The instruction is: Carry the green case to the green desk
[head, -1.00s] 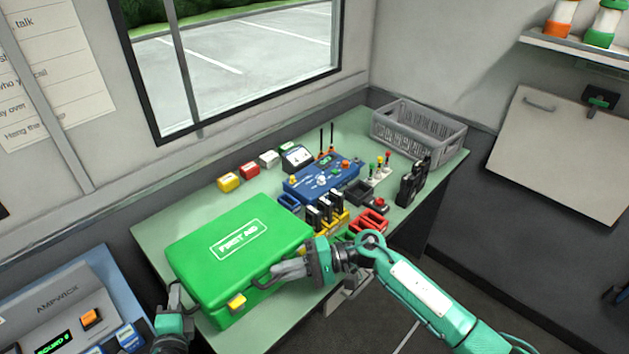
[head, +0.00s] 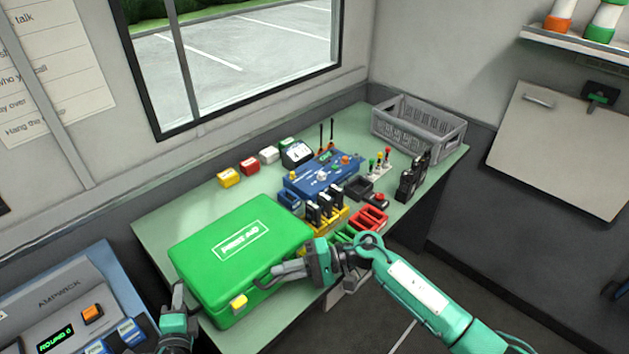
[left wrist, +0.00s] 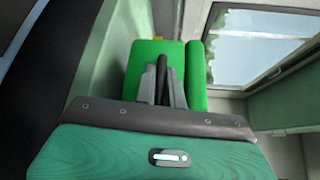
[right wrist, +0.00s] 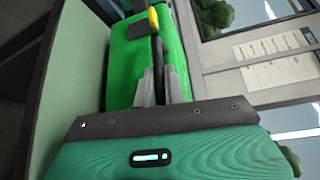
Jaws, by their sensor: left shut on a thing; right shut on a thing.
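The green first aid case (head: 230,250) lies flat at the near left end of the green desk (head: 160,220), lid shut, with a yellow latch on its front. It also shows in the left wrist view (left wrist: 150,62) and the right wrist view (right wrist: 125,75). My left gripper (head: 178,300) is shut on a dark handle at the case's left end. My right gripper (head: 280,276) is shut on a dark handle at the case's right side. I cannot tell whether the case's underside touches the desk.
A blue radio unit (head: 320,178), black handsets in a yellow rack (head: 325,215), red trays (head: 370,218) and small coloured boxes (head: 229,178) stand on the desk beyond the case. A grey crate (head: 415,130) is at the far end. A blue-grey console (head: 70,300) is at left.

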